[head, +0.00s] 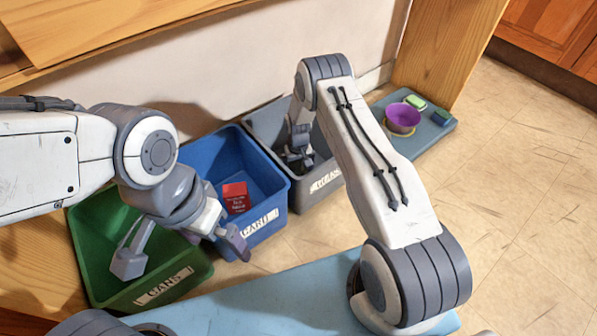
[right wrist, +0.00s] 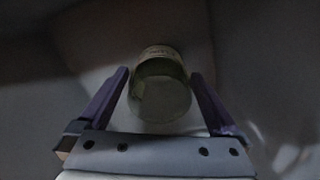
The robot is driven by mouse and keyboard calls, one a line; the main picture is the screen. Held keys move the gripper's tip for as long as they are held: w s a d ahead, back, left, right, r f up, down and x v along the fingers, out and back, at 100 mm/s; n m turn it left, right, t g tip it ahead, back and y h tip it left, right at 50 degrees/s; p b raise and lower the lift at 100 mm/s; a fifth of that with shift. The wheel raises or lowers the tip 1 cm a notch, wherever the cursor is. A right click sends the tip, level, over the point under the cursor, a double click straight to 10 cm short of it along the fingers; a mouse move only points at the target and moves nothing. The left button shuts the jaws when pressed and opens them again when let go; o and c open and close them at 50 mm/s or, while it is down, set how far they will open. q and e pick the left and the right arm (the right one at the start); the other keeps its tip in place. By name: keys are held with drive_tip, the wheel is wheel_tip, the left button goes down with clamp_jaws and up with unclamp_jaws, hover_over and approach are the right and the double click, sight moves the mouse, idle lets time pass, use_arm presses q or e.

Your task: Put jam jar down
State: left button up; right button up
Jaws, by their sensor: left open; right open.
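The jam jar (right wrist: 160,95) is a dull greenish glass jar. In the right wrist view it rests between the spread purple fingers of my right gripper (right wrist: 160,74), with a gap on each side. That gripper is open and reaches down into the grey bin (head: 331,188), whose label seems to read GLASS. The jar cannot be made out in the head view, and the dim wrist view does not show clearly whether it stands or lies. My left gripper (head: 184,252) is open and empty, above the green bin (head: 90,250) and the blue bin's front corner.
The blue bin (head: 268,212), labelled CARD, holds a red box (head: 235,196). The green bin's label seems to read CANS. A blue-grey board (head: 440,130) at the right carries a purple bowl (head: 402,119), a green block (head: 415,102) and a blue-green block (head: 441,117). Tiled floor is clear at right.

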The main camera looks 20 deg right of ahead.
use_arm(q)
wheel_tip(320, 180, up, 6)
drive_tip(key=p, duration=0.5)
use_arm(e)
wheel_tip(320, 180, up, 10)
drive_tip(key=shift+f, duration=0.2)
drive_tip(key=shift+f, duration=0.15)
wheel_tip(320, 180, down, 12)
drive_tip(key=b, duration=0.8)
drive_tip(key=shift+f+b, duration=0.25)
drive_tip(key=shift+b, duration=0.05)
wheel_tip(320, 180, up, 3)
drive_tip(key=shift+r+p, duration=0.15)
drive_tip(key=shift+p, duration=1.1)
drive_tip(key=shift+r+p, duration=0.3)
drive_tip(key=shift+r, duration=0.2)
use_arm(q)
wheel_tip(320, 180, down, 5)
drive_tip(key=shift+f, duration=0.2)
use_arm(e)
drive_tip(key=shift+f, duration=0.1)
